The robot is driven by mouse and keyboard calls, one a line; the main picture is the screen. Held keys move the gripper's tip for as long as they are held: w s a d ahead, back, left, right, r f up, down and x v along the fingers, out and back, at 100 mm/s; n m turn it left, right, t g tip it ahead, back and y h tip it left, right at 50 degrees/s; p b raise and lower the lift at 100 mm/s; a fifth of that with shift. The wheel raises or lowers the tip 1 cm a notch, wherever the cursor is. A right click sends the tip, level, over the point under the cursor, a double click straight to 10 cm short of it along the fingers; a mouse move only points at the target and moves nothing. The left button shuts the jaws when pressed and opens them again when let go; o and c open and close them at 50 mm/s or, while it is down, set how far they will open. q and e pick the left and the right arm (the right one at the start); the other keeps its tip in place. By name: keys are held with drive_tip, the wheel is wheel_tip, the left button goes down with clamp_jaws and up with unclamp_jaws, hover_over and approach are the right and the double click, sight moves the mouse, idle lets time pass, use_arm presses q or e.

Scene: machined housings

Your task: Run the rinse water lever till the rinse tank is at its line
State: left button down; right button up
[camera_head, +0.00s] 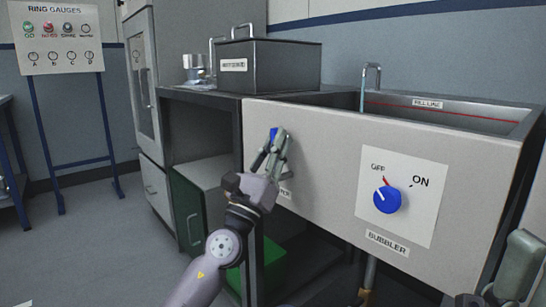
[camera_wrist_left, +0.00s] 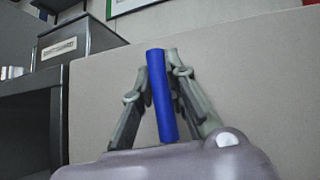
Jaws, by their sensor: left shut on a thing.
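The rinse water lever (camera_head: 273,133) is a blue bar on the left part of the tank's pale front panel. My left gripper (camera_head: 276,145) is shut on it. In the left wrist view the lever (camera_wrist_left: 162,95) stands nearly upright between the two fingers (camera_wrist_left: 160,100). The rinse tank (camera_head: 480,148) is at the right, with a red line and a fill-line label on its inner back wall. A bent metal spout (camera_head: 371,85) stands at its back. I cannot make out the water level. Part of my right gripper (camera_head: 520,268) shows at the lower right; its fingertips are unclear.
A blue bubbler knob (camera_head: 387,200) on a white plate (camera_head: 425,195) points towards OFF. A lidded grey box (camera_head: 270,68) stands on the counter left of the tank. A green bin (camera_head: 200,215) is under the counter. A gauge board (camera_head: 60,38) stands at far left, with open floor before it.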

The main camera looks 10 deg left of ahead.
use_arm(q)
drive_tip(key=shift+d+f+m+h, duration=0.1)
drive_tip(key=shift+d+m+h, duration=0.05)
drive_tip(key=shift+m+h, duration=0.25)
drive_tip(key=c, duration=1.6)
unclamp_jaws()
drive_tip(key=shift+o, duration=0.2)
drive_tip(key=shift+s, duration=0.1)
drive_tip(key=v, duration=1.2)
